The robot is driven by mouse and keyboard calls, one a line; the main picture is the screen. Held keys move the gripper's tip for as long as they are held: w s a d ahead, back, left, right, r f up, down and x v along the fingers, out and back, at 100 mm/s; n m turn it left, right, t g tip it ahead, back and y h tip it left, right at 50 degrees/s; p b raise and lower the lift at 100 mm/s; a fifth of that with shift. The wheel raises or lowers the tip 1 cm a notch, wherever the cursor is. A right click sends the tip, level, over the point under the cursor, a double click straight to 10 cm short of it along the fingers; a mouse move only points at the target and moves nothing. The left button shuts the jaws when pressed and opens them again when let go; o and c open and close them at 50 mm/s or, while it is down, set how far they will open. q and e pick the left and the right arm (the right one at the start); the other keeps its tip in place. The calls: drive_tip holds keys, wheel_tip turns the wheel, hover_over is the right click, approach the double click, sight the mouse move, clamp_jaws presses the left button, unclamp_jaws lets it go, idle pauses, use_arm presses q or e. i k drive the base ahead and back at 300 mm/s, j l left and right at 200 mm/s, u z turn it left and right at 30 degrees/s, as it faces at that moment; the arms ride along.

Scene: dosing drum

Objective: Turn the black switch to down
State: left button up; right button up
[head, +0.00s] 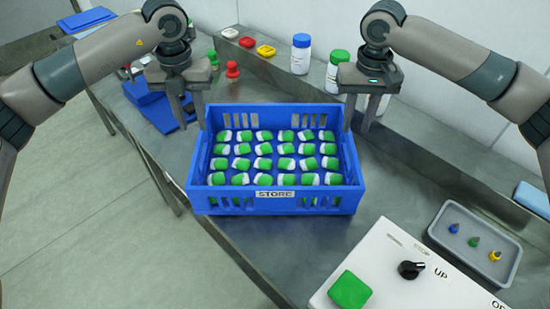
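The black switch (411,270) is a round knob on a white panel (385,262) at the lower right of the head view. Its light pointer mark faces right, towards the printed word UP; STOP is printed just above it. My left gripper (190,122) is open and empty, hanging at the left side of the blue crate. My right gripper (359,125) is open and empty, hanging by the crate's far right corner. It is well above and to the left of the switch in the picture. Neither gripper touches the switch.
A blue crate (274,204) marked STORE holds several green-and-white items between the grippers. A green button (350,291) sits left of the switch. A grey tray (447,240) with small coloured pieces lies behind the panel. Bottles (300,54) stand at the back.

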sight(409, 270)
drive_tip(key=k+j, duration=0.2)
drive_tip(key=k, duration=0.3)
drive_tip(key=k+j, duration=0.25)
drive_tip(key=k, duration=0.2)
drive_tip(key=k+j, duration=0.2)
drive_tip(key=k, duration=0.3)
drive_tip(key=k+j, duration=0.25)
drive_tip(key=k, duration=0.2)
